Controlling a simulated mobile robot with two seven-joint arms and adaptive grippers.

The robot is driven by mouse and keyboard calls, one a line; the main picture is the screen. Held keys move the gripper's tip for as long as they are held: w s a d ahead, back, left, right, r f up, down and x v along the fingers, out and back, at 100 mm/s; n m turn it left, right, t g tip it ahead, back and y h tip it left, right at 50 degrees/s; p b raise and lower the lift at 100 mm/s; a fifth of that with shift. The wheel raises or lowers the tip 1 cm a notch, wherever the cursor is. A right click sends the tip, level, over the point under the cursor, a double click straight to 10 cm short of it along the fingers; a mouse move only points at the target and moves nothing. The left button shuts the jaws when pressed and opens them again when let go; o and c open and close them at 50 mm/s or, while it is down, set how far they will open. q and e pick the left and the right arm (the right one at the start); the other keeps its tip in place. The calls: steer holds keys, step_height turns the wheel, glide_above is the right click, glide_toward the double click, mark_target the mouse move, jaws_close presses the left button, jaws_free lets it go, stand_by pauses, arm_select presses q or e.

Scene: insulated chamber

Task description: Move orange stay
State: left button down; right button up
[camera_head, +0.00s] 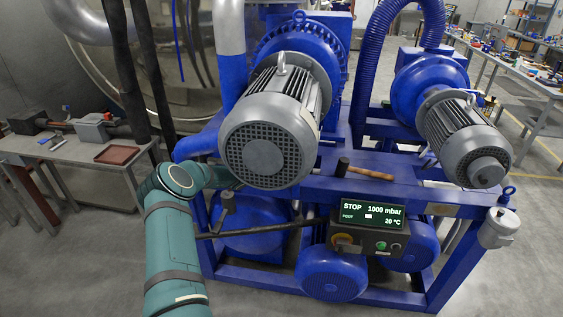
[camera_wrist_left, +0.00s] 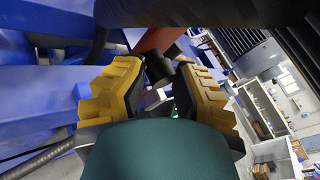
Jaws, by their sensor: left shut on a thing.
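The orange stay (camera_wrist_left: 160,38) shows in the left wrist view as an orange-red round bar just beyond my fingertips, with a dark piece (camera_wrist_left: 158,70) at its near end. My left gripper (camera_wrist_left: 160,66) has yellow-backed fingers on both sides of this dark piece and is shut on it. Most of the stay is hidden by the fingers and a dark shape above. In the head view my left arm reaches in from the left; its gripper and the stay are hidden behind the big grey motor (camera_head: 265,135). My right gripper is not in view.
A blue pump frame (camera_head: 410,190) carries the motors. A wooden-handled hammer (camera_head: 370,173) lies on it, and a control box (camera_head: 370,232) reading "STOP 1000 mbar" is at its front. A workbench (camera_head: 75,160) with a brown tray (camera_head: 117,154) stands left. Bare floor lies in front at right.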

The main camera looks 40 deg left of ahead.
arm_select(q)
steer(key=shift+w+r, duration=0.3)
steer(key=shift+r, duration=0.5)
steer(key=c, duration=1)
jaws_free()
steer(key=shift+c, duration=0.2)
steer(key=shift+w, duration=0.1)
steer(key=shift+f, duration=0.2)
steer(key=shift+s+a+f, duration=0.1)
steer(key=shift+s, duration=0.5)
steer(key=s+a+r, duration=0.1)
steer(key=s, duration=1)
steer(key=shift+a, duration=0.35)
steer(key=shift+s, duration=0.1)
